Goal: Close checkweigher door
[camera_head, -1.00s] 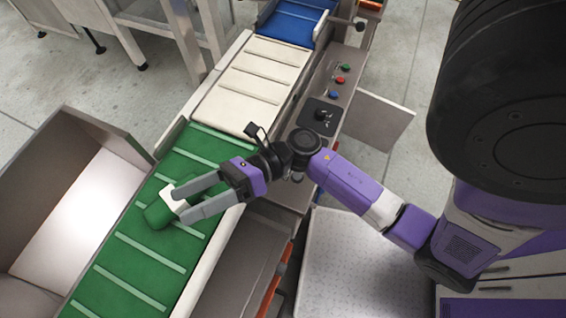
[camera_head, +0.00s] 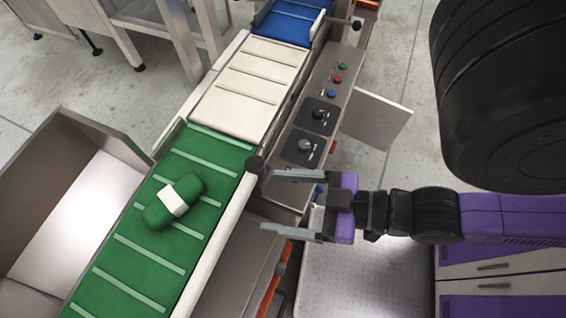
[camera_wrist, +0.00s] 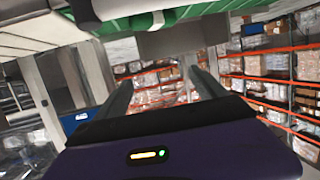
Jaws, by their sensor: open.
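The checkweigher has a green belt (camera_head: 150,240), a cream belt (camera_head: 240,90) and a control strip with knobs and coloured buttons. A flat grey panel (camera_head: 378,120), apparently the door, stands out from the strip's right side, swung open. My gripper (camera_head: 268,201) is open and empty, pointing left beside the machine's right edge, nearer the camera than the panel. Its two fingers also show apart in the wrist view (camera_wrist: 160,88). A green packet with a white band (camera_head: 174,201) lies on the green belt, clear of the fingers.
An open grey bin (camera_head: 50,170) stands left of the green belt. A blue belt (camera_head: 288,22) lies at the far end. A pale textured plate (camera_head: 350,285) lies below my arm. Bare floor (camera_head: 400,60) shows right of the panel.

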